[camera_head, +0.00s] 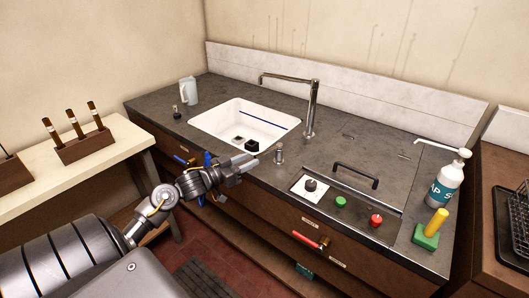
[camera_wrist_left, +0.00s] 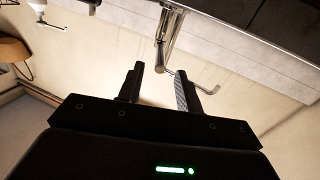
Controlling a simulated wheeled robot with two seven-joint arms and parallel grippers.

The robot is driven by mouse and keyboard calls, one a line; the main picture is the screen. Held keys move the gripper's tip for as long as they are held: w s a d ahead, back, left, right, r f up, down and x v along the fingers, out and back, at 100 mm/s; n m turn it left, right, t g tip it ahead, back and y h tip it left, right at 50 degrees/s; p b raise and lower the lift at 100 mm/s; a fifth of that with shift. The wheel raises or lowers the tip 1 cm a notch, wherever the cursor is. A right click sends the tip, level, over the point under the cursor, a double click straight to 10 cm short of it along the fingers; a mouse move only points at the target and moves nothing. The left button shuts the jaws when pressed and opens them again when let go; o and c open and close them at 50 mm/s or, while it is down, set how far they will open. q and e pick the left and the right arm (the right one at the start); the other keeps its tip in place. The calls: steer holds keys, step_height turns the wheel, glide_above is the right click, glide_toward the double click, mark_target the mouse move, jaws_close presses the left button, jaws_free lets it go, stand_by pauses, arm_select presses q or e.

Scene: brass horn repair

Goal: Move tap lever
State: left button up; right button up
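A chrome tap (camera_head: 312,105) with a long spout stands behind the white sink (camera_head: 225,121). A short silver post (camera_head: 279,153) rises from the counter near the sink's front right corner. I cannot tell which part is the tap lever. My left gripper (camera_head: 250,157) is at the sink's front edge, left of the short post and apart from it. In the left wrist view, its two fingers (camera_wrist_left: 160,85) are spread with nothing between them, and the tap (camera_wrist_left: 170,35) shows beyond. My right gripper is not in view.
A red-handled valve (camera_head: 312,241) sits on the cabinet front. The control panel (camera_head: 345,203) has a black knob and green and red buttons, with a black handle (camera_head: 356,174) behind it. A soap bottle (camera_head: 446,180) and a green-yellow tool (camera_head: 430,232) stand right; a jug (camera_head: 188,91) stands left.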

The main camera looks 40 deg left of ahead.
mark_target(265, 153)
arm_select(q)
steer(key=p+x, duration=0.1)
steer(key=x, duration=0.6)
steer(key=shift+w, duration=0.2)
steer(key=shift+c, duration=0.2)
jaws_close()
